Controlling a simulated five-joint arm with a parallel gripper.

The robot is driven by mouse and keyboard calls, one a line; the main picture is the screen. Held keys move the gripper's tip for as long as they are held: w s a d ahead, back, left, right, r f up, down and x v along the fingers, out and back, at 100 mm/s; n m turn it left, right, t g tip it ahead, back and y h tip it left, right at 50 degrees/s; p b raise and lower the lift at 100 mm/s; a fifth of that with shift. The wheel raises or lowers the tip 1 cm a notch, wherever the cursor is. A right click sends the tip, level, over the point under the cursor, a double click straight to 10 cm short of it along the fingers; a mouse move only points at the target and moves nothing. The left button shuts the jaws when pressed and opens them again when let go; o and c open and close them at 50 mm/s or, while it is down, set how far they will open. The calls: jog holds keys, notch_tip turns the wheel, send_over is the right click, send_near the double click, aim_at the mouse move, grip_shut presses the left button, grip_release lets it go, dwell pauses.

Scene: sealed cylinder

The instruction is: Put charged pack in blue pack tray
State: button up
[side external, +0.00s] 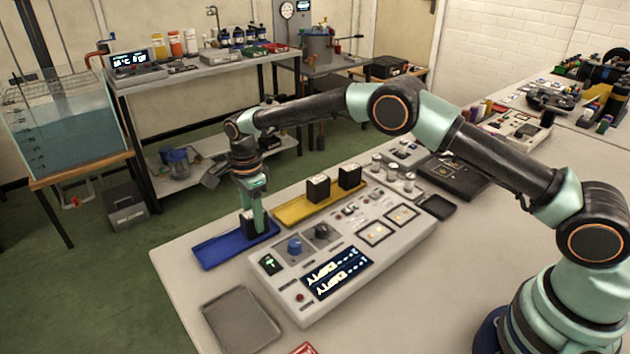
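The blue tray (210,251) lies at the left edge of the white table. A black pack (249,229) with a pale top stands upright at the right part of this tray, apparently on its floor. My gripper (252,214) points straight down at this pack, with its teal fingers at the pack's upper part. One finger covers part of the pack, so I cannot tell whether the fingers grip it. Two more black packs, one on the left (318,189) and one on the right (349,177), stand in the yellow tray (290,213). No charge mark is readable on the packs.
A grey console (345,250) with knobs and a display reading "EMPTY" twice stands right of the trays. A grey tray (241,320) lies in front, empty. Small metal cylinders (392,171) and a black case (452,176) are behind. The left part of the blue tray is clear.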

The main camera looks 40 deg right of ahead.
jog(key=o, duration=0.4)
jog(key=shift+o, duration=0.2)
jog(key=shift+r, duration=0.1)
notch_tip(320, 180, up, 12)
jog(key=s+d+r+n+t, duration=0.3)
jog(key=s+d+r+n, duration=0.6)
jog(key=r, duration=0.5)
jog(key=s+d+f+n+t, duration=0.1)
jog(key=s+d+n, duration=0.3)
jog(key=s, duration=0.4)
jog(key=s+d+f+n+t, duration=0.1)
jog(key=s+d+n, duration=0.3)
jog(key=s, duration=0.5)
jog(key=shift+d+f+n+t, duration=0.3)
jog(key=shift+f+n, duration=0.2)
jog(key=shift+f, duration=0.4)
